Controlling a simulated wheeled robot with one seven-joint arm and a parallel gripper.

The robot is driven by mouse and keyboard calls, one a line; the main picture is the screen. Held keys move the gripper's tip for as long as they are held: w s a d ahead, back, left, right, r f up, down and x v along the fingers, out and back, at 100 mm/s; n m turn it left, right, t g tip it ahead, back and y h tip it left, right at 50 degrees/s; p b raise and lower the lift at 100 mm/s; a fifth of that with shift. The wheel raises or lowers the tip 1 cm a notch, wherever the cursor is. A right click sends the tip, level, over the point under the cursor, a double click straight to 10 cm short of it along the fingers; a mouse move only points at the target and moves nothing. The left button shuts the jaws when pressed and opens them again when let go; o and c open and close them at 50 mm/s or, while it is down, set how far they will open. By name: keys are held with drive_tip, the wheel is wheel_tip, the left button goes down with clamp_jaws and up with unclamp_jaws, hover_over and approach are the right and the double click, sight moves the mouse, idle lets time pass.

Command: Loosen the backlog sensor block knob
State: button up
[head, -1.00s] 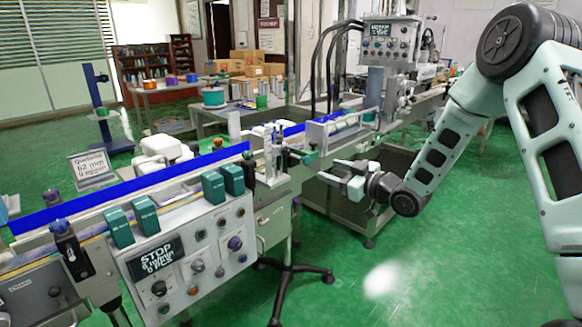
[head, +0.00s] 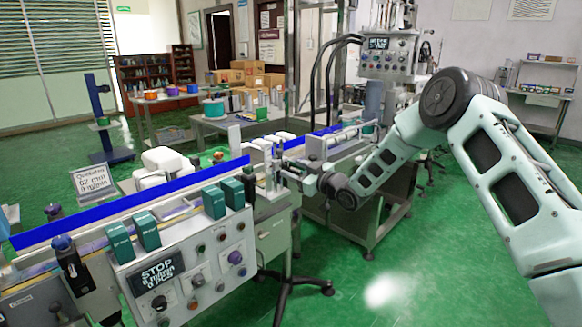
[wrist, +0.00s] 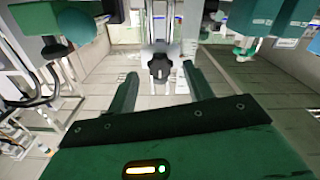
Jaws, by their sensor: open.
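A dark lobed knob (wrist: 158,68) shows in the wrist view on a pale upright post assembly (wrist: 160,30). It looks like the sensor block knob, though no label on it can be read. My gripper (wrist: 160,76) is open, with one dark green finger on each side of the knob as seen from the wrist. I cannot tell whether the fingertips reach around it; no contact shows. In the head view my gripper (head: 292,172) is at the right side of the post assembly (head: 270,168) by the conveyor. The knob is too small to make out there.
The conveyor with blue guide rails (head: 140,203) runs past the post. Green boxes (head: 214,202) sit above the control panel (head: 190,262) on the left. A second machine (head: 365,190) stands close behind my forearm. Green floor in front is open.

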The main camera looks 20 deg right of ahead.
drive_tip(key=shift+x, duration=1.1)
drive_tip(key=c, duration=1)
drive_tip(key=shift+o, duration=0.2)
